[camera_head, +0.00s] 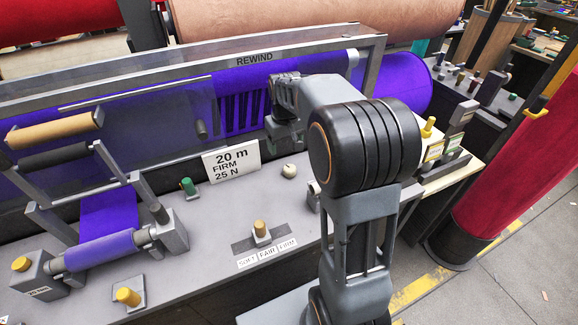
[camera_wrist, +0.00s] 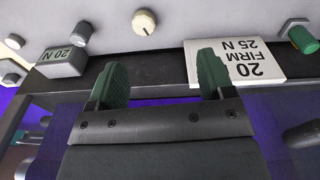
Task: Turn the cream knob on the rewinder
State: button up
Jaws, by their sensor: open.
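The cream knob (camera_head: 289,171) is a small round dial on the grey rewinder top (camera_head: 210,245), right of the white sign in the head view. It also shows at the top of the wrist view (camera_wrist: 144,22), with a dark pointer mark on its face. My gripper (camera_head: 285,135) is above the rear edge of the rewinder, behind the knob and apart from it. In the wrist view my gripper (camera_wrist: 160,76) has its two green fingers spread wide with nothing between them.
A white sign reading 20 m FIRM 25 N (camera_head: 231,160) stands beside the knob. A grey 20 N block (camera_wrist: 66,60) shows in the wrist view. Purple felt (camera_head: 240,95) lies behind.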

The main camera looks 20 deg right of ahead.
jog(key=g, duration=0.1)
send_near(290, 168)
notch_tip(290, 168, down, 10)
jog(key=shift+w+f+p, duration=0.1)
jog(key=shift+f+p, duration=0.1)
jog(key=shift+p, duration=0.95)
jog(key=c, duration=0.9)
